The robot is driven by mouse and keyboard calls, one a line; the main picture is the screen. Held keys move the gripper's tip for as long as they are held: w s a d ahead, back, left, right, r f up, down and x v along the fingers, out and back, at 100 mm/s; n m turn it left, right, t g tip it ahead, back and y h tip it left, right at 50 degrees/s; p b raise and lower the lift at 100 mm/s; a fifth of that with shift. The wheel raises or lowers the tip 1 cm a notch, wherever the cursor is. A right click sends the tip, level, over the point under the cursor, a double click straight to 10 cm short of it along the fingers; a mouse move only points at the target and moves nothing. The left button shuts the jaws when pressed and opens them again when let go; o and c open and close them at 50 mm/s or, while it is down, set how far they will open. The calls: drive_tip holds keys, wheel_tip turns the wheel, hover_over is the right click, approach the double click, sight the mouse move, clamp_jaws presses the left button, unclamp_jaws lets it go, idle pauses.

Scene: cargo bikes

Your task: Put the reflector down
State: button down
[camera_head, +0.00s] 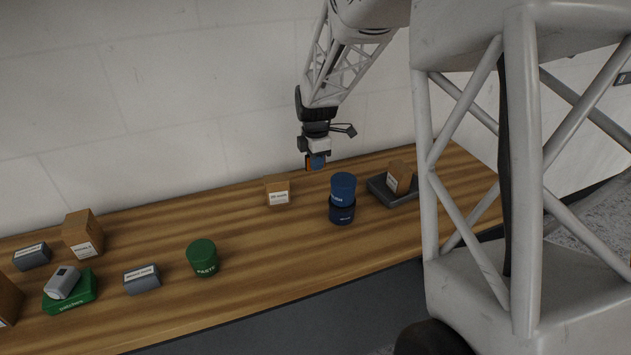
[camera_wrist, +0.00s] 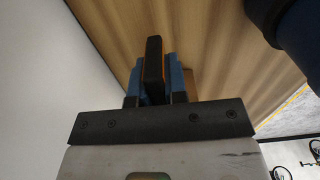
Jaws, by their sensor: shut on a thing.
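The reflector is a thin dark piece with an orange edge, seen in the wrist view (camera_wrist: 153,68) between two blue fingers. My gripper (camera_head: 316,163) is shut on it. In the head view the reflector (camera_head: 308,162) is a small orange-brown patch at the blue fingertips, mostly hidden. My gripper holds it above the back of the wooden bench (camera_head: 240,290), up and right of a small labelled cardboard box (camera_head: 278,190). The bench surface also shows below it in the wrist view (camera_wrist: 215,45).
A blue tin (camera_head: 343,188) sits on a darker tin (camera_head: 342,214). Right of them, a dark tray (camera_head: 408,200) holds a brown box (camera_head: 399,177). A green tin (camera_head: 202,257), grey boxes and cardboard boxes stand left. Bare wood lies between the green tin and small box.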

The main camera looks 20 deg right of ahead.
sight(316, 187)
drive_tip(key=shift+f, duration=1.45)
drive_tip(key=shift+f, duration=0.1)
drive_tip(key=shift+f, duration=1.8)
drive_tip(key=shift+f, duration=0.1)
drive_tip(key=c, duration=1.1)
unclamp_jaws()
drive_tip(key=shift+c, duration=0.2)
wheel_tip(316, 187, up, 12)
drive_tip(key=shift+r, duration=0.15)
